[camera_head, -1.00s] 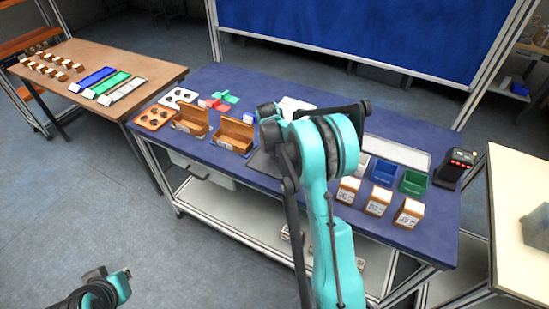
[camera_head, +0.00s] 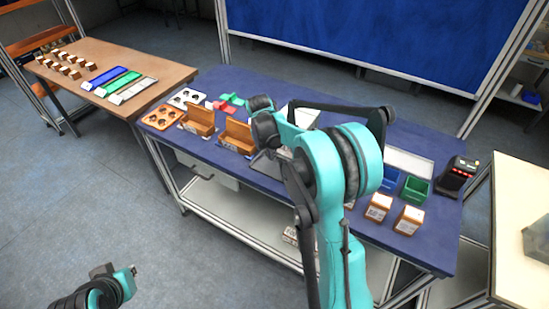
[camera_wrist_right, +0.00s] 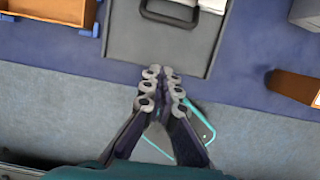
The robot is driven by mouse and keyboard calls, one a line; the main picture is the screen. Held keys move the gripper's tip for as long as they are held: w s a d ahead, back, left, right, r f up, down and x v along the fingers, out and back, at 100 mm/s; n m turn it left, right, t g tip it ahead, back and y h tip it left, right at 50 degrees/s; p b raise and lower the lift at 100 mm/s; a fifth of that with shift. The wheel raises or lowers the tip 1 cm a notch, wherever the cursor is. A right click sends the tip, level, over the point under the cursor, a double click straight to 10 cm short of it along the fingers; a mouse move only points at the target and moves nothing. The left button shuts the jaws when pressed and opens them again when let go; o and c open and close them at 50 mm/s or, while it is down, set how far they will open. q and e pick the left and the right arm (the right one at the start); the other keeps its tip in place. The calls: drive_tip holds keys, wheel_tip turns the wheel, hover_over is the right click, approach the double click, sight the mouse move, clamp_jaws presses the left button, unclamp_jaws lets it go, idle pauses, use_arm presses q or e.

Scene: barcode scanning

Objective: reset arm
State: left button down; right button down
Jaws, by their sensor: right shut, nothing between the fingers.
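My right arm (camera_head: 345,235) rises across the blue-topped table in the head view and hides part of it. In the right wrist view my right gripper (camera_wrist_right: 161,88) is shut and empty, its fingertips together over the table's front edge, just in front of a dark grey tray (camera_wrist_right: 125,50). A black handle-like loop (camera_wrist_right: 170,12) lies over that tray. In the head view the right fingertips cannot be made out behind the arm. Part of my left arm (camera_head: 105,288) shows at the lower left; its fingers are not seen.
Small labelled boxes (camera_head: 409,220), a green bin (camera_head: 414,190) and a black scanner device (camera_head: 457,176) are at the right. A brown side table (camera_head: 150,68) stands left.

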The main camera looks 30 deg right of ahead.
drive_tip(key=shift+s+a+r, duration=0.2)
drive_tip(key=shift+a+r, duration=0.05)
drive_tip(key=shift+r, duration=0.35)
drive_tip(key=s+a+r+m+t+b, duration=0.1)
drive_tip(key=s+a+r+m+t, duration=0.1)
drive_tip(key=s+a+r+m, duration=0.4)
drive_tip(key=s+a+f+m+t+y+b, duration=0.1)
drive_tip(key=s+a+m, duration=0.2)
drive_tip(key=s+m, duration=0.6)
drive_tip(key=s+a+f+m+t+y+b, duration=0.1)
drive_tip(key=s+a+f+m+t+b, duration=0.1)
drive_tip(key=s+m, duration=0.7)
drive_tip(key=shift+s+a+m+t, duration=0.3)
drive_tip(key=shift+s+a+m, duration=0.1)
drive_tip(key=shift+s+a, duration=0.3)
